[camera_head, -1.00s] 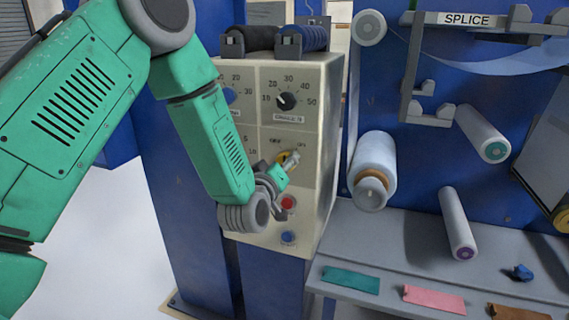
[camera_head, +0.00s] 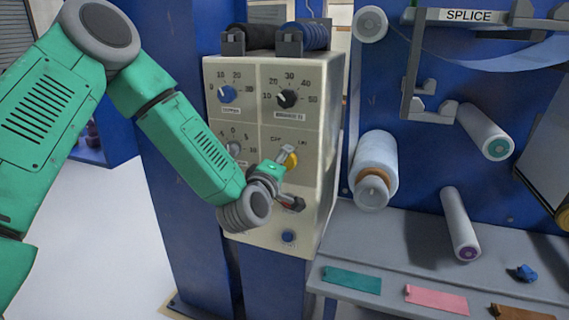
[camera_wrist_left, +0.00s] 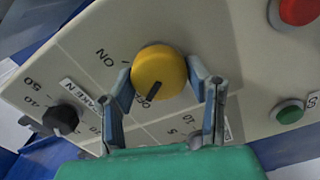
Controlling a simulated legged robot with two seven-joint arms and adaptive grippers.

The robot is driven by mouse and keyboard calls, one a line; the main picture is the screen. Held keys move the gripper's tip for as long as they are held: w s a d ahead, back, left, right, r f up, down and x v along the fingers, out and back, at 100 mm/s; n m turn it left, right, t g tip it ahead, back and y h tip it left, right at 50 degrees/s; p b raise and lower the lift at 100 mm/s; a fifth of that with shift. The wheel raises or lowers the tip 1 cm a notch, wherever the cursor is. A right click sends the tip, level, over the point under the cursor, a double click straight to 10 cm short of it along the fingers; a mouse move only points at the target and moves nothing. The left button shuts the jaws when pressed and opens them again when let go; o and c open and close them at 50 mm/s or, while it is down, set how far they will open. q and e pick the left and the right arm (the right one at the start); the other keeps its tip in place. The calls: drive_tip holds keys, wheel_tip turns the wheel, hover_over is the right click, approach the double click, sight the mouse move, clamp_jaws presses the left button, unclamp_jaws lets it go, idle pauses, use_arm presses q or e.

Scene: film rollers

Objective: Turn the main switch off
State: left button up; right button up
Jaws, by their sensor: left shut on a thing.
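The main switch is a yellow knob (camera_head: 291,160) on the cream control panel (camera_head: 312,200), under small OFF and ON labels. In the left wrist view the yellow knob (camera_wrist_left: 158,70) has a dark pointer line aimed toward the OFF label, with ON farther to its left. My left gripper (camera_head: 286,158) is at the panel front, with a finger on each side of the knob. The fingers of my left gripper (camera_wrist_left: 168,88) are shut on the knob in the wrist view. In the head view the gripper hides part of the knob. My right gripper is not in view.
A red button (camera_wrist_left: 298,10) and a green button (camera_wrist_left: 288,111) are near the gripper. A blue button (camera_head: 288,237) sits low on the panel. Black dial (camera_head: 287,98) and blue dial (camera_head: 227,94) are above. A film roller (camera_head: 374,168) stands right of the panel.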

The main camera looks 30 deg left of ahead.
use_arm(q)
drive_tip(key=shift+s+f, duration=0.1)
drive_tip(key=shift+f, duration=0.2)
drive_tip(key=o, duration=0.9)
drive_tip(key=shift+o, duration=1.2)
drive_tip(key=shift+a, duration=0.1)
drive_tip(key=shift+r, duration=0.1)
drive_tip(key=v, duration=1.1)
drive_tip(key=shift+s, duration=0.35)
